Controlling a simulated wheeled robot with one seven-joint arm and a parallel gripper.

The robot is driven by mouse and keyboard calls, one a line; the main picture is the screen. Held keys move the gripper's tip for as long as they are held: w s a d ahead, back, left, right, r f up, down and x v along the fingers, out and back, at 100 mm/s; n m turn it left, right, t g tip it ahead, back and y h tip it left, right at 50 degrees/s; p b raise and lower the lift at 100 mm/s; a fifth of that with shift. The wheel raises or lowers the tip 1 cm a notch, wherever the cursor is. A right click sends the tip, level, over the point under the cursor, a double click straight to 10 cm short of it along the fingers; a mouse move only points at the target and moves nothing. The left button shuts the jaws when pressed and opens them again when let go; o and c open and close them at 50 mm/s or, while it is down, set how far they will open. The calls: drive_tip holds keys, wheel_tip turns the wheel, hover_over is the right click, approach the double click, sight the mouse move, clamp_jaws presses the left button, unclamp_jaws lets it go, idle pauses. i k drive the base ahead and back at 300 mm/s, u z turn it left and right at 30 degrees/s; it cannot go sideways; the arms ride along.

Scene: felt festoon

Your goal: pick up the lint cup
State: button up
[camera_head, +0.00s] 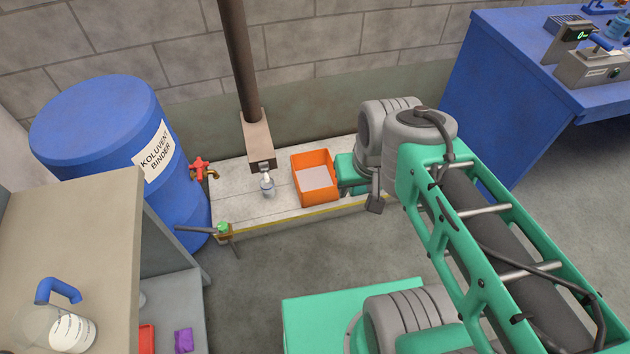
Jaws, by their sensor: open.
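A small clear cup (267,187) sits under the grey fitting at the foot of the brown downpipe, above the pale platform; it looks like the lint cup, though it is too small to be sure. The cup is apart from the orange bin to its right. My arm reaches in from the lower right, and its wrist end is to the right of the orange bin. I cannot make out gripper fingers; they seem hidden behind my arm links or outside the view.
The orange bin (315,197), holding something pale, stands on the platform (262,221). A blue drum (92,125) with a red tap (202,166) is at left. A bench with a blue-handled jug (66,333) is at lower left. A blue table (505,100) is at right.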

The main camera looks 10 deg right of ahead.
sight(268, 190)
drive_tip(key=z, duration=0.05)
drive_tip(key=k, duration=1.15)
drive_tip(key=u, duration=0.75)
drive_tip(key=i, duration=1.25)
drive_tip(key=z, duration=0.5)
